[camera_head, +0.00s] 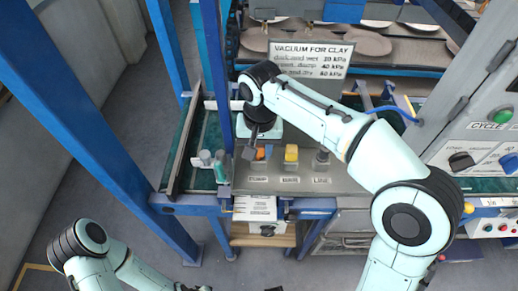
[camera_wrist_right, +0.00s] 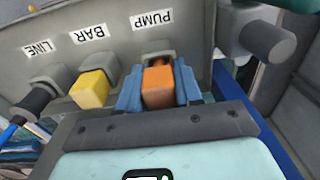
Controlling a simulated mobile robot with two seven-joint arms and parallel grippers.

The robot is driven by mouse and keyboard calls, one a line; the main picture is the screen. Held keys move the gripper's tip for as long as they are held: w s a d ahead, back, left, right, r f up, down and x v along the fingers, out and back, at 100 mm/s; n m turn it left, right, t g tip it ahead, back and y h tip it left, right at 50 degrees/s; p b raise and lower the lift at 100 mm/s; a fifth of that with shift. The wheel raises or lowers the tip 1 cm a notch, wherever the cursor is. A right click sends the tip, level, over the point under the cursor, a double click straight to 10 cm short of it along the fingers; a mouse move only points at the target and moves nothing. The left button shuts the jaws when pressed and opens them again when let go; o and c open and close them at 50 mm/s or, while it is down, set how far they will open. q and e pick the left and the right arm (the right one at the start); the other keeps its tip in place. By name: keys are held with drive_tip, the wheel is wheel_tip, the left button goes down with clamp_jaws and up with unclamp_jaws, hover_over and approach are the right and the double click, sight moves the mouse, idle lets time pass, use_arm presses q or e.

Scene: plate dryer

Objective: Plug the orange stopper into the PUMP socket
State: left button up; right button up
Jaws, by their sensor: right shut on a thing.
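The orange stopper (camera_wrist_right: 158,88) is between the blue fingers of my right gripper (camera_wrist_right: 158,92), which is shut on it. It lines up with the grey PUMP socket (camera_wrist_right: 156,48). Its far end is at the socket mouth; I cannot tell how deep it sits. In the head view the orange stopper (camera_head: 262,152) shows at the left end of the socket row, beside my right gripper (camera_head: 252,150), partly hidden by the wrist. My left arm enters at the lower left and leaves at the bottom edge, so its gripper is not seen.
A yellow plug (camera_wrist_right: 90,89) is in the BAR socket, close beside my fingers. A black plug (camera_wrist_right: 35,98) with a blue cable is at LINE. A grey cylinder (camera_wrist_right: 268,38) stands on the other side. A blue post (camera_head: 215,65) rises left of my right wrist.

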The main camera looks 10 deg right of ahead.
use_arm(q)
drive_tip(key=shift+f, duration=0.1)
use_arm(e)
drive_tip(key=shift+s+f, duration=0.2)
drive_tip(key=shift+f, duration=0.8)
drive_tip(key=o, duration=0.8)
drive_tip(key=shift+o, duration=1.4)
drive_tip(key=shift+g, duration=0.3)
use_arm(q)
drive_tip(key=shift+a, duration=0.15)
use_arm(e)
drive_tip(key=shift+w+a, duration=0.1)
use_arm(q)
drive_tip(key=w+r+p, duration=0.1)
drive_tip(key=r+p, duration=0.1)
drive_tip(key=w+r+p, duration=0.1)
drive_tip(key=w+r, duration=0.1)
drive_tip(key=shift+w+r+p, duration=0.1)
drive_tip(key=shift+r+p, duration=0.25)
drive_tip(key=shift+p, duration=0.05)
use_arm(e)
wheel_tip(320, 180, up, 15)
drive_tip(key=shift+a+r, duration=0.15)
drive_tip(key=shift+r, duration=0.05)
